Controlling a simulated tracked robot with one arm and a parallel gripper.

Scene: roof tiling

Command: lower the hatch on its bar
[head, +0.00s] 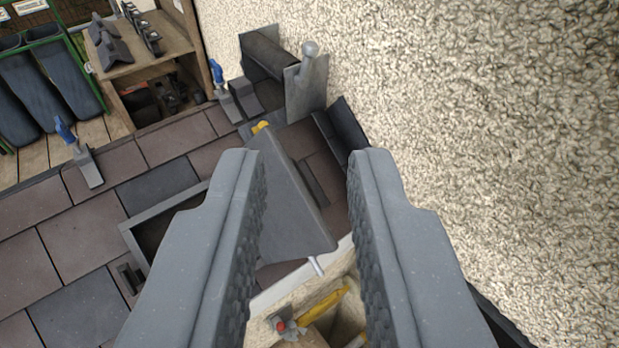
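The hatch (293,205) is a dark grey panel standing tilted up from its frame on the slate roof, between and beyond my fingers. A grey frame edge (165,207) shows to its left. A short pale bar (316,266) sticks out at the hatch's lower edge; most of its length is not visible. A yellow knob (260,127) is at the hatch's far upper end. My gripper (308,160) is open and empty, its two fingers wide apart. I cannot tell how far above the hatch it is. The left finger hides part of the hatch and frame.
A rough pebbled wall (480,110) fills the right. A grey upright piece (306,85) stands against it. Blue-handled trowels (80,152) lie on the slates. A wooden bench (150,60) and green rack (60,45) stand at upper left. Yellow tools (325,303) lie in a pale box below.

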